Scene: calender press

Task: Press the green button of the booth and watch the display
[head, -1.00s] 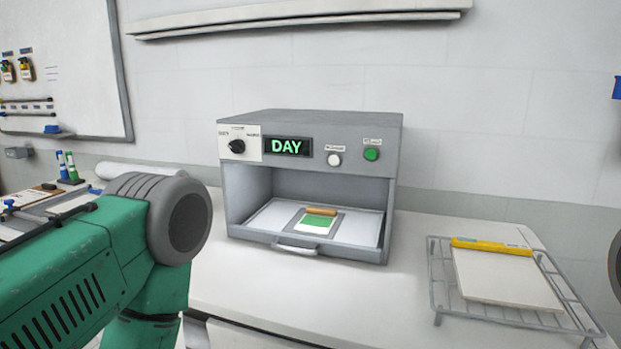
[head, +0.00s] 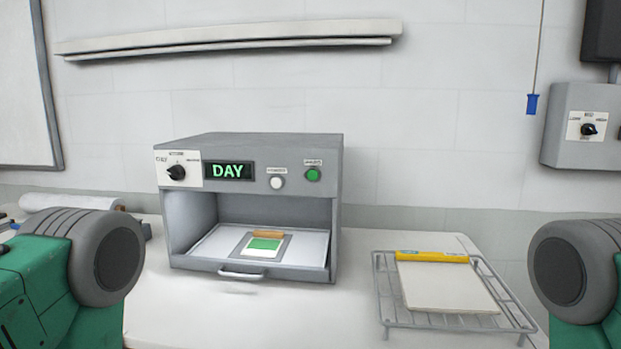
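The grey booth (head: 330,215) stands on the white table in the head view, left of centre. Its green button (head: 313,174) is at the right of the front panel, with a white button (head: 277,183) to its left. The display (head: 228,171) reads DAY in green letters. A black knob (head: 176,173) sits left of the display. Inside the booth, a card with a green patch (head: 265,244) and an orange-brown piece lies on the pale tray. Parts of both my arms show at the left and right edges; neither gripper is in view.
A wire rack (head: 385,300) with a pale board (head: 445,287) and a yellow strip (head: 432,256) stands right of the booth. A grey switch box (head: 570,150) is on the right wall. The table (head: 250,315) is clear in front of the booth.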

